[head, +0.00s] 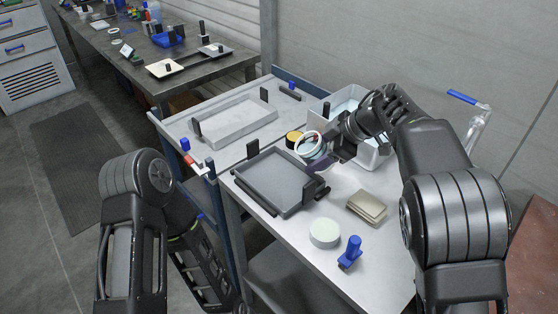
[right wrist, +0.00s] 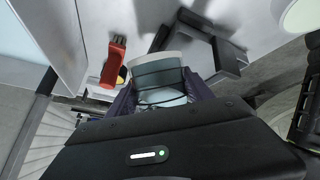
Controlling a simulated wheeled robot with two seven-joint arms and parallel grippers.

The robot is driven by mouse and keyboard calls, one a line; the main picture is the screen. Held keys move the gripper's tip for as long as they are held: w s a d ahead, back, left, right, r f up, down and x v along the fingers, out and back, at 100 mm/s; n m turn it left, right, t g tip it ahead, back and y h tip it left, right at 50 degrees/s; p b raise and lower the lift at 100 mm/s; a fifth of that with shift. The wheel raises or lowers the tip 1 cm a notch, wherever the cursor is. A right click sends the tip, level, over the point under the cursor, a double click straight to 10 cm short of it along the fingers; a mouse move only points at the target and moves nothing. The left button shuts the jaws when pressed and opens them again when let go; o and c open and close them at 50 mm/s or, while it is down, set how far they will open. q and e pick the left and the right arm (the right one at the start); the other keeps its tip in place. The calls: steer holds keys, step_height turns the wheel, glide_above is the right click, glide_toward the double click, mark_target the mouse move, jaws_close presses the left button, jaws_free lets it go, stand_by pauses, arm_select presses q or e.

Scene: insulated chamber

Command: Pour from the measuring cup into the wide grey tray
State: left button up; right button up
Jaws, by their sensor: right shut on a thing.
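The measuring cup (head: 310,146) is a small clear cup with a white rim. My right gripper (head: 322,160) is shut on it, and the cup also shows between the fingers in the right wrist view (right wrist: 160,80). In the head view its rim faces left toward the camera, so it looks tilted. A grey tray with dark walls (head: 262,204) lies on the near table, just left of and below the cup. A wider light grey tray (head: 235,137) lies farther back. I cannot tell the cup's contents, and no stream shows. My left gripper is out of view.
A white bin (head: 371,158) stands behind my right gripper. A yellow-topped black item (head: 293,139) is close to the cup. Nearer are a tan block (head: 367,207), a round pale disc (head: 324,233) and a blue-handled stamp-like item (head: 350,252). The back bench holds small tools.

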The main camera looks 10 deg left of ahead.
mark_target(306, 141)
steer(key=shift+a+h, duration=0.15)
steer(key=shift+h, duration=0.15)
steer(key=shift+s+a+r+h, duration=0.1)
steer(key=shift+a+r+h, duration=0.2)
steer(key=shift+h, duration=0.4)
stand_by(0.4)
steer(key=shift+d+r+n+t+h, duration=0.15)
steer(key=shift+r+n+t+h, duration=0.45)
steer(key=shift+h, duration=0.7)
stand_by(0.3)
steer(key=shift+r+h, duration=0.75)
steer(key=shift+h, duration=0.45)
steer(key=shift+a+t, duration=0.25)
steer(key=shift+t, duration=0.05)
steer(key=shift+s+a+r+h, duration=0.15)
steer(key=shift+a+r+h, duration=0.05)
steer(key=shift+a+h, duration=0.2)
steer(key=shift+s+a+r+h, duration=0.15)
steer(key=shift+a+r+h, duration=0.05)
steer(key=shift+a+h, duration=0.2)
steer(key=shift+a+r+n+t+h, duration=0.1)
steer(key=shift+r+n+t+h, duration=0.1)
steer(key=shift+n+t+h, duration=0.15)
